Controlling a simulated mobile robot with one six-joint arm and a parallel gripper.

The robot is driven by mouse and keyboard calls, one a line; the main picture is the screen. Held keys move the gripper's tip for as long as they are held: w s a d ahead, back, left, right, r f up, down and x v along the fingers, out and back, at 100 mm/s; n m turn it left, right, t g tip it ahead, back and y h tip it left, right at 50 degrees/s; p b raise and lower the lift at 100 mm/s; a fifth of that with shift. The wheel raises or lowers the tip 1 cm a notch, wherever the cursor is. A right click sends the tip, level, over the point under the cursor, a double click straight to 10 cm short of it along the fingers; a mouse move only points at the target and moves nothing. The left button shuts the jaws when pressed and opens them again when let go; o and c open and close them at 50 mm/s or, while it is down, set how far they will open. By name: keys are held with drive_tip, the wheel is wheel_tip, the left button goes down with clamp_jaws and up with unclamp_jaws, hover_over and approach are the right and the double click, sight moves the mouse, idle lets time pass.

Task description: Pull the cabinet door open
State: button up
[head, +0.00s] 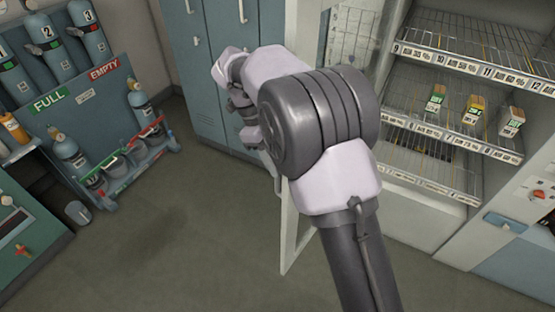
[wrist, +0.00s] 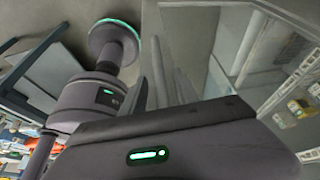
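The cabinet (head: 440,165) stands at the right of the head view, with its shelved inside in plain sight. Its pale-framed door (head: 289,235) stands swung out from the front, partly behind my arm. A grey upright bar, which looks like the door handle (head: 277,186), shows just below my arm. My gripper's body (wrist: 165,140) fills the bottom of the wrist view, close to the clear door panel (wrist: 205,60) and two grey bars.
Small boxes (head: 476,112) stand on the cabinet's wire shelves. Blue-grey lockers (head: 205,80) stand behind my arm. A cylinder rack (head: 130,165) with blue cylinders is at the left, and a green cabinet (head: 25,235) is at the lower left. The floor (head: 175,235) between them is clear.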

drive_tip(key=p+v, duration=1)
drive_tip(key=v, duration=0.7)
drive_tip(key=shift+r, duration=0.2)
drive_tip(key=shift+w, duration=0.1)
